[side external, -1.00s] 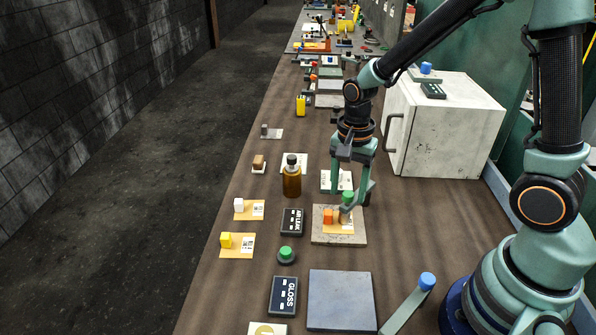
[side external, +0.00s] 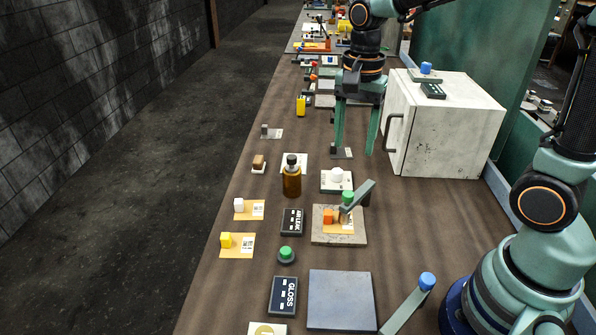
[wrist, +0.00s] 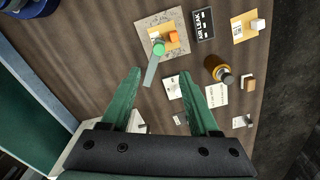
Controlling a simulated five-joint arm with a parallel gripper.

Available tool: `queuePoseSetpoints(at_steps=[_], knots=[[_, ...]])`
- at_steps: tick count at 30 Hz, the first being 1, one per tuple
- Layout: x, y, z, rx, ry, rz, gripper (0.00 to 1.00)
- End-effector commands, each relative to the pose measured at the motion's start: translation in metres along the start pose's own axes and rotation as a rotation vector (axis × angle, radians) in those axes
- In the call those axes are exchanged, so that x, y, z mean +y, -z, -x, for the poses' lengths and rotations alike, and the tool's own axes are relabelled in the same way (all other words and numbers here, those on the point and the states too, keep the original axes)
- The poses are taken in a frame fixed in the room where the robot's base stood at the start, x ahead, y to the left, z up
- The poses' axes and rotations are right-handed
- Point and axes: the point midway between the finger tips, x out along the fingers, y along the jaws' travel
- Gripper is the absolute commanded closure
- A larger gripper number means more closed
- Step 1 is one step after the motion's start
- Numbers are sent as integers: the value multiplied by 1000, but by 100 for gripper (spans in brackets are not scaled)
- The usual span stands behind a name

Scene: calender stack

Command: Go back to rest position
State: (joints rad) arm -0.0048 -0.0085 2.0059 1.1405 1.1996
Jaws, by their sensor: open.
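My gripper (side external: 355,150) is open and empty, raised above the table beside the white cabinet. The orange block (wrist: 174,36) and green top (wrist: 158,48) also show in the wrist view.
A white cabinet (side external: 455,125) with a handle stands close to the right of my gripper. An amber bottle (side external: 292,180) stands on the table to the left. A white knob (side external: 337,174) sits on a plate under the gripper. A blue-grey slab (side external: 341,300) lies in front.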

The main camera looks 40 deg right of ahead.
Motion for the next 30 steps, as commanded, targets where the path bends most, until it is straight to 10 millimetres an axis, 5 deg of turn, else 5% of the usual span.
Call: queuePoseSetpoints(at_steps=[10, 24, 30], knots=[[5, -2, 8, 18, 40, 92, 38], [50, -18, 44, 319, 275, 955, 38], [58, -21, 46, 416, 292, 1141, 38]])
